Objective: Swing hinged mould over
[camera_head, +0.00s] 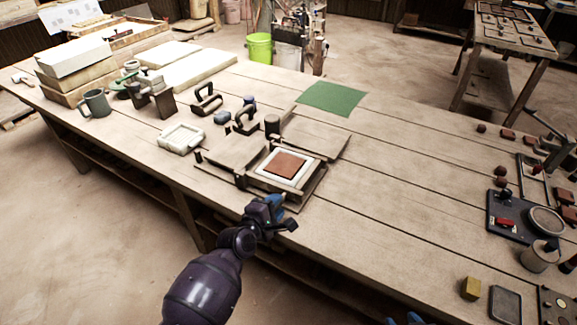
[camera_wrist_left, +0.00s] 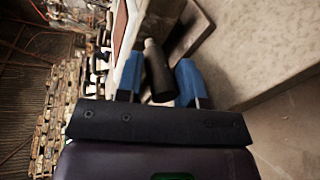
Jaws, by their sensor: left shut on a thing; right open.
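The hinged mould (camera_head: 310,188) is a low wooden assembly on the bench. Its near part holds a white frame (camera_head: 262,170) around a flat terracotta tile (camera_head: 286,164). Flat wooden boards lie beside it at left (camera_head: 235,150) and behind at right (camera_head: 315,136). My left gripper (camera_head: 268,204) is at the mould's near edge. In the left wrist view its blue fingers (camera_wrist_left: 160,85) are shut on a dark cylindrical handle (camera_wrist_left: 157,68), with the mould's edge just beyond. My right gripper (camera_head: 403,320) shows only blue tips at the bottom edge, open and apart from the mould.
A green mat (camera_head: 331,98) lies behind. A black tray (camera_head: 520,218) and tin (camera_head: 540,256) stand at right.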

